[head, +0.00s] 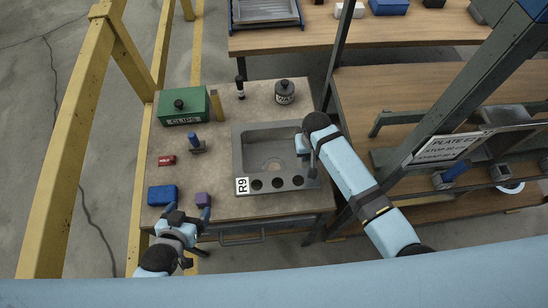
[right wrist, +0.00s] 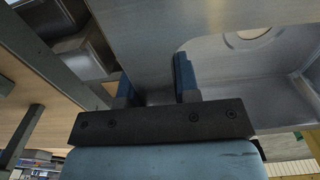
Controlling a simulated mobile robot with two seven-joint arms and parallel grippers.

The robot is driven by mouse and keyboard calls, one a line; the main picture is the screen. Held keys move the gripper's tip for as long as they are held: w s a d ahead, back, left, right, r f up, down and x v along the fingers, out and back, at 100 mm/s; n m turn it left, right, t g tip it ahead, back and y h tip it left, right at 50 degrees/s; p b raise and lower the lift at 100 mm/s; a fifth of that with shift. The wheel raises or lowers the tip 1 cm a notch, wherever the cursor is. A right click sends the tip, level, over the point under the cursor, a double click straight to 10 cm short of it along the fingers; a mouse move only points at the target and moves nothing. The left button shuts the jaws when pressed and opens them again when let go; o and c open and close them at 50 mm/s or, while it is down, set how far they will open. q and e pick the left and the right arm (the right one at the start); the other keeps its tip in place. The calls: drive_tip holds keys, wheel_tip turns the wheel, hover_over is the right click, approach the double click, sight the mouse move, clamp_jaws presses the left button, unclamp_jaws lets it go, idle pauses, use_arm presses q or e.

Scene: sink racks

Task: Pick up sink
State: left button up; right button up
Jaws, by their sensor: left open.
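The grey metal sink (head: 238,155) sits on the brown worktop, with an R9 label and several dark holes along its front. My right gripper (head: 311,157) is at the sink's right edge, its fingers pointing down. My left gripper (head: 188,214) is open and empty at the worktop's front left edge, apart from the sink.
A green clips box (head: 185,105), a dark round pot (head: 284,92), a red block (head: 167,160), a blue box (head: 162,195) and a purple cube (head: 203,199) stand on the worktop. A yellow rail (head: 78,125) runs at left. Racks with a plate sign (head: 445,146) stand at right.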

clamp_jaws()
use_arm(q)
drive_tip(key=shift+r, duration=0.15)
use_arm(e)
drive_tip(key=shift+r, duration=0.1)
